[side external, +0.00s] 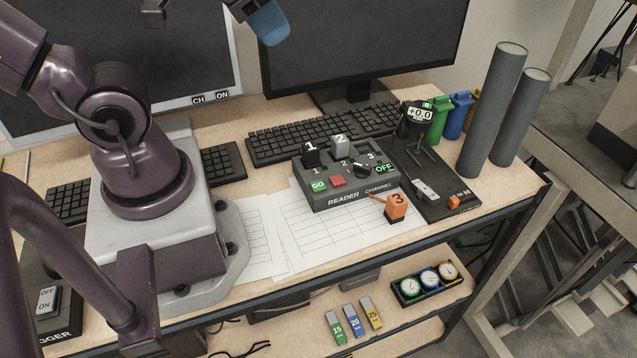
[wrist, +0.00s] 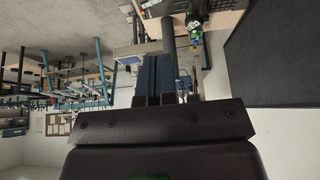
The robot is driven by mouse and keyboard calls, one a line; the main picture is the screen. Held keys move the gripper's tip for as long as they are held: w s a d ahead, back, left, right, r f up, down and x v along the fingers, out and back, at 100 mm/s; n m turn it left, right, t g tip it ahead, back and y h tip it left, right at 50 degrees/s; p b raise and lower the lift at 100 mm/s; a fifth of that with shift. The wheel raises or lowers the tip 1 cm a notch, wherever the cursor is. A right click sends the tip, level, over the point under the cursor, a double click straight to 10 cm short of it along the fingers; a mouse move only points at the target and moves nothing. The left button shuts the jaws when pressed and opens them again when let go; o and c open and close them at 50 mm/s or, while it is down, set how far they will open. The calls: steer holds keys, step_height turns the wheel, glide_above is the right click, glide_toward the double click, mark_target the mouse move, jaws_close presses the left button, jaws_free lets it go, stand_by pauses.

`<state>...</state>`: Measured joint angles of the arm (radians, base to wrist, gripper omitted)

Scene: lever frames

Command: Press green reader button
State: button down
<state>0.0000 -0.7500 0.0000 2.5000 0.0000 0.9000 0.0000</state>
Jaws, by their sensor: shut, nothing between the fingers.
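The green button (side external: 318,186), marked GO, sits at the front left of the dark grey reader box (side external: 335,203) labelled READER CHANNEL, in the side external view. A red button (side external: 338,181) is just to its right. My gripper (side external: 267,27) shows as blue fingers at the top edge of that view, high above the desk and well apart from the box. In the wrist view my gripper (wrist: 154,62) has its dark blue fingers side by side, shut and empty. The green button cannot be made out in the wrist view.
A black lever 1 (side external: 310,152) and grey lever 2 (side external: 340,146) stand up from the box. An orange piece marked 3 (side external: 397,206) lies at its front right. Two tall grey cylinders (side external: 492,110) stand at the right. Monitors (side external: 360,40) rise behind the keyboard (side external: 325,133).

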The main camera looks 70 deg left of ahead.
stand_by(0.8)
steer(key=n+g+h, duration=0.5)
steer(key=n+h, duration=0.4)
steer(key=n, duration=0.1)
glide_above(315, 185)
steer(key=shift+f, duration=9.9)
steer(key=shift+f, duration=4.4)
steer(key=shift+f, duration=0.15)
